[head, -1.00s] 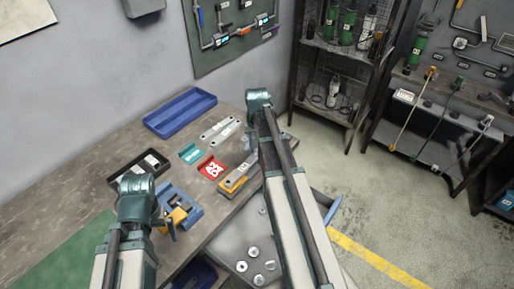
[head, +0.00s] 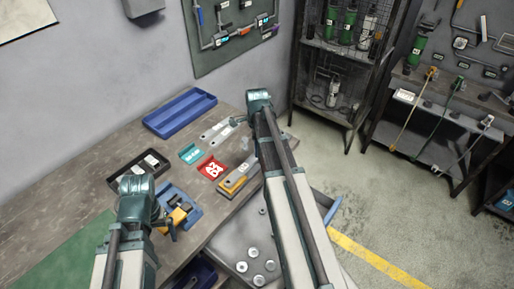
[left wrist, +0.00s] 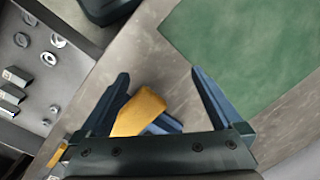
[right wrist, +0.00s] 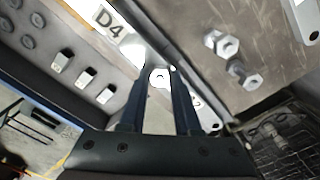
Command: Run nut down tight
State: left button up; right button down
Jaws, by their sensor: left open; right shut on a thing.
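My right gripper (right wrist: 159,75) is shut on a small pale round piece with a dark centre, which looks like the nut (right wrist: 160,78), over a bright plate in the right wrist view. Whether the nut sits on a bolt there cannot be told. In the head view my right arm (head: 262,105) reaches over the bench beside pale flat brackets (head: 213,134). My left gripper (left wrist: 160,74) is open, with a yellow block (left wrist: 141,112) and part of a blue vise-like fixture (left wrist: 165,123) before it. The fixture (head: 190,203) also shows in the head view.
Loose bolts or nuts (right wrist: 228,45) lie on the bench in the right wrist view. A blue tray (head: 180,128), a black tray (head: 112,180), a teal bin (head: 186,156) and a red bin (head: 205,174) stand on the bench. A grey drawer (head: 236,270) with round parts is below.

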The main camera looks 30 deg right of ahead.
jog(key=m, duration=0.4)
jog(key=shift+s+a, duration=0.15)
jog(key=m, duration=0.4)
jog(key=c, duration=0.8)
grip_release()
jog(key=shift+a, duration=0.1)
